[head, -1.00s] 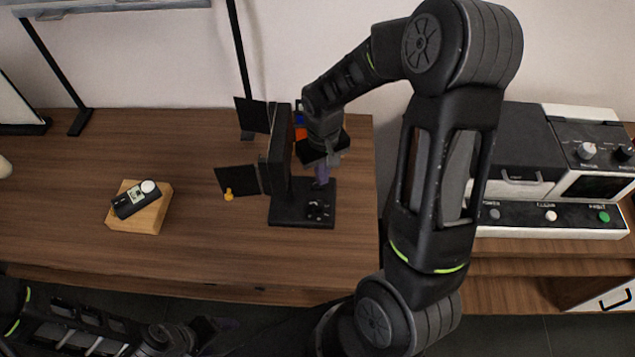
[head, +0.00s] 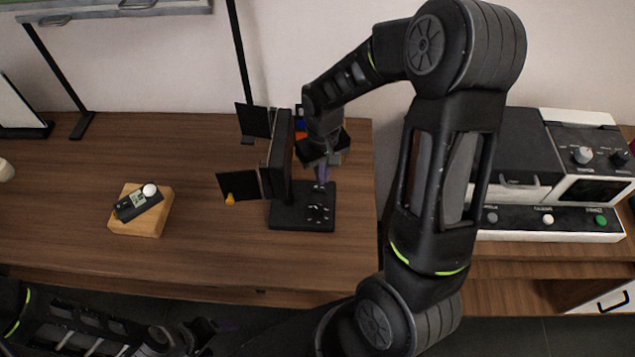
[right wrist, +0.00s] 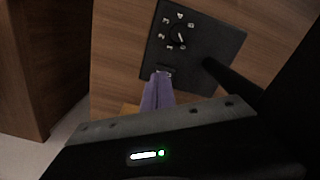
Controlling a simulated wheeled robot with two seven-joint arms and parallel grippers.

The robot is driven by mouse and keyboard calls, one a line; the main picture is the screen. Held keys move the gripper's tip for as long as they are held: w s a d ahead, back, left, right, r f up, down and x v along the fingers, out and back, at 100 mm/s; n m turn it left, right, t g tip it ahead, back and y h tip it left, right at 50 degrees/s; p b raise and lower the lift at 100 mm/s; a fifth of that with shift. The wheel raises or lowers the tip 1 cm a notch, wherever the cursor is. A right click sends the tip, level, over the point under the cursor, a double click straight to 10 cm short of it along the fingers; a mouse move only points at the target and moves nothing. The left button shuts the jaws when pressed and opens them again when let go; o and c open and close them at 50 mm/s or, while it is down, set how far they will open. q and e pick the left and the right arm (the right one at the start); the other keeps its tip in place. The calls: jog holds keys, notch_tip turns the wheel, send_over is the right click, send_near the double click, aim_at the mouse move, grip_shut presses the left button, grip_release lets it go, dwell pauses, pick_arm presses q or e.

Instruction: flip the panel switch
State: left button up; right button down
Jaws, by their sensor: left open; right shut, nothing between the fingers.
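A black panel base (head: 286,221) with a dial ringed by pale marks stands on the wooden table in the head view. The base also shows in the right wrist view (right wrist: 222,48), with the dial (right wrist: 179,36) on it. A small pale piece, perhaps the switch (right wrist: 164,70), sits at the base's edge there. My right gripper (head: 322,173) is shut and empty, its purple fingers pointing down at the base's back edge. Its tips are at the small piece; I cannot tell whether they touch. My left gripper (head: 222,327) is open, low at the front, far from the panel.
An upright black screen (head: 278,155) with side flaps stands just left of the right gripper. A wooden block (head: 152,222) with a small dark device (head: 138,203) on it lies to the left. A white and black machine (head: 548,222) stands at the right.

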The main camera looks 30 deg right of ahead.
aim_at(322, 188)
notch_tip(322, 188, up, 4)
jog(key=p, duration=0.2)
jog(key=shift+r+p, duration=0.25)
jog(key=shift+p, duration=0.15)
dwell(0.4)
